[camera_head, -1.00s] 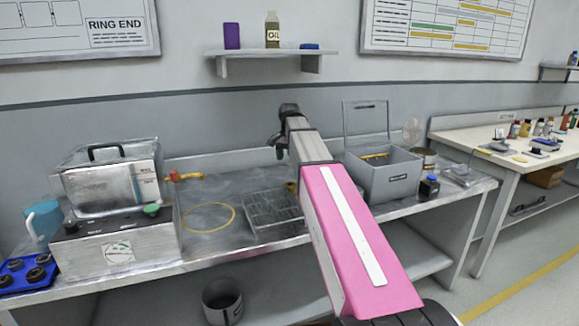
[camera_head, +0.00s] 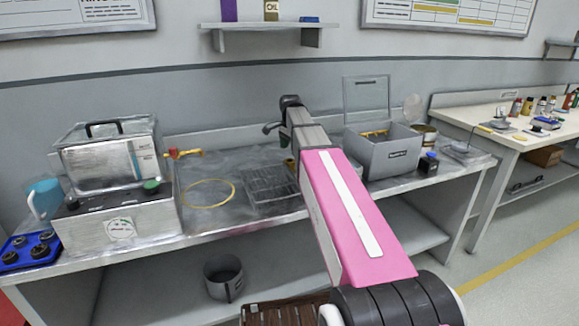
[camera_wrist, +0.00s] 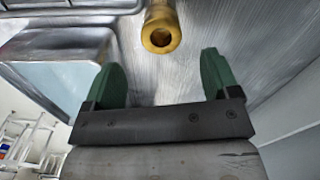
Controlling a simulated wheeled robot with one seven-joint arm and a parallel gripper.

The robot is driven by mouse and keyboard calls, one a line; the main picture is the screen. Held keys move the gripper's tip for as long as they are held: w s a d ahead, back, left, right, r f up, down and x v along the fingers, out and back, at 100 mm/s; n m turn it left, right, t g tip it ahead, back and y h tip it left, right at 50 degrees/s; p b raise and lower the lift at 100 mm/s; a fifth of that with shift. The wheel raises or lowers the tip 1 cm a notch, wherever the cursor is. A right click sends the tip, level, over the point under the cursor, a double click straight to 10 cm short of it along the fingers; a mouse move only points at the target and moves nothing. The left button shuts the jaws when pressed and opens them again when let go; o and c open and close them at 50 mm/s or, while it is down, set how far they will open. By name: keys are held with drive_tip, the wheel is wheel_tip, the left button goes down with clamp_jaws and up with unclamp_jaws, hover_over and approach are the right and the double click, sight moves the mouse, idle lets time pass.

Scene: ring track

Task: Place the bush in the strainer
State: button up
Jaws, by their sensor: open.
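In the wrist view a brass hollow cylinder (camera_wrist: 161,28), which looks like the bush, has its open end towards me. It lies ahead of my gripper (camera_wrist: 161,72), whose green fingers are apart with nothing between them. A bit of brass (camera_head: 291,165) also shows beside my arm in the head view, partly hidden; I cannot tell if it is the same piece. A wire-mesh basket (camera_head: 262,184), which looks like the strainer, sits on the metal bench, its right side close to my arm. My fingers are not clear in the head view.
The metal bench (camera_head: 212,219) also bears a yellow ring (camera_head: 233,190), a steel tank unit (camera_head: 110,170) and a grey box (camera_head: 385,158) with its lid raised. A blue tray (camera_head: 35,248) with dark round parts is at the left. A bucket (camera_head: 224,278) stands below.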

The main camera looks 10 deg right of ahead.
sight(289, 160)
drive_tip(key=shift+a+f, duration=0.15)
drive_tip(key=shift+f, duration=2.7)
drive_tip(key=c, duration=1.4)
drive_tip(key=shift+r, duration=0.15)
